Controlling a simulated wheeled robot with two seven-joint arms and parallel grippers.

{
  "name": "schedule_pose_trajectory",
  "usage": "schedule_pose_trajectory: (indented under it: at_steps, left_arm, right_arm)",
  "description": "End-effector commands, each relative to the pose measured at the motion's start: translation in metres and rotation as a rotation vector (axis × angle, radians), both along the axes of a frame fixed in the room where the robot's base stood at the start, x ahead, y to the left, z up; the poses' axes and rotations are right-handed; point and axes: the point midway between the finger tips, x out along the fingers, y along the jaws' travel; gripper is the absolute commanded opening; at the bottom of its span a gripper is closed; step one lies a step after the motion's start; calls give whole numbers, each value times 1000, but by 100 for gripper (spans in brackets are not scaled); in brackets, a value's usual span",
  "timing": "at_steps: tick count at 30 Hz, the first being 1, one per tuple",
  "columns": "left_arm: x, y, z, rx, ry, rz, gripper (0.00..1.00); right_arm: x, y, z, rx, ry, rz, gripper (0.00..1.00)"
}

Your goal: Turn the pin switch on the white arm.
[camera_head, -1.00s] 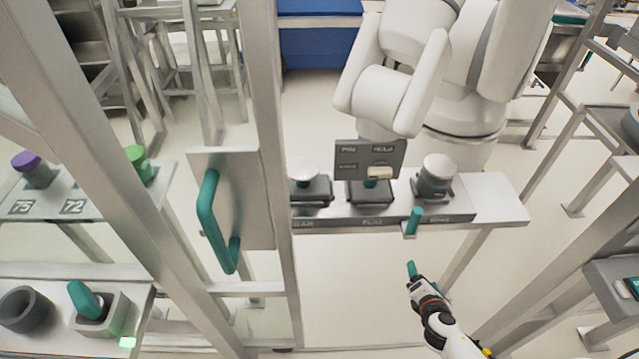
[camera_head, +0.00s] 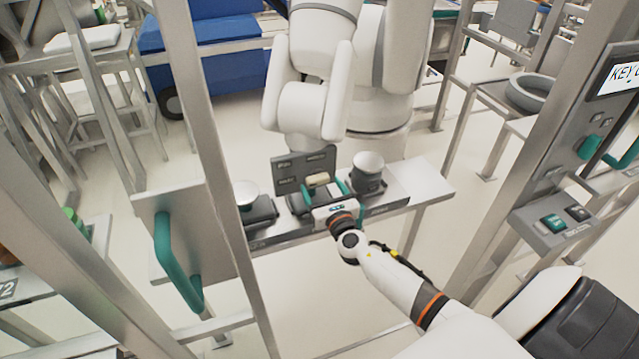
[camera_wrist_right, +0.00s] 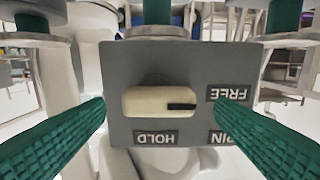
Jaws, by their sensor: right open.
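The pin switch is a cream, bar-shaped knob (camera_head: 318,180) on a grey plate (camera_head: 287,168) in front of the white arm (camera_head: 308,105). In the right wrist view the knob (camera_wrist_right: 150,102) lies level across the plate (camera_wrist_right: 190,65). Its black mark is at its right end, beside the upside-down FREE label; HOLD is below it. My right gripper (camera_head: 325,191) is open, its teal fingers either side of the knob. In the wrist view the fingertips (camera_wrist_right: 159,107) show gaps to the knob. My left gripper is out of view.
A bench (camera_head: 425,185) carries the switch plate and capped posts, including a white-topped one (camera_head: 368,165) to the right. A metal frame post (camera_head: 205,120) and a panel with a teal handle (camera_head: 175,262) stand left. A control panel post (camera_head: 590,150) stands right.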

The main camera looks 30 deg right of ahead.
Motion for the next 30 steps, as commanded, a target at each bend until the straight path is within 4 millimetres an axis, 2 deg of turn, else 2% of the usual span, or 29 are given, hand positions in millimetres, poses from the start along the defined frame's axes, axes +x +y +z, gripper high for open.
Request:
schedule_pose_trajectory:
  at_steps: [3, 6, 15, 17, 24, 30]
  left_arm:
    - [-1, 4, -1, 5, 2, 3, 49]
    - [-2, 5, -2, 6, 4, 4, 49]
    - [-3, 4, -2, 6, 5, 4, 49]
    - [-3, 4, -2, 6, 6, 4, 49]
    - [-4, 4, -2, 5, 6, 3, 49]
    - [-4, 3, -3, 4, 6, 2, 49]
  right_arm:
    - [14, -3, 0, 0, -1, -1, 78]
    - [20, -5, -1, 0, 0, -1, 78]
    - [22, -5, -1, 1, 1, 0, 78]
    - [22, -5, -1, 1, 1, 0, 72]
    - [22, -5, -1, 1, 1, 0, 33]
    - [22, -5, -1, 14, -2, 0, 34]
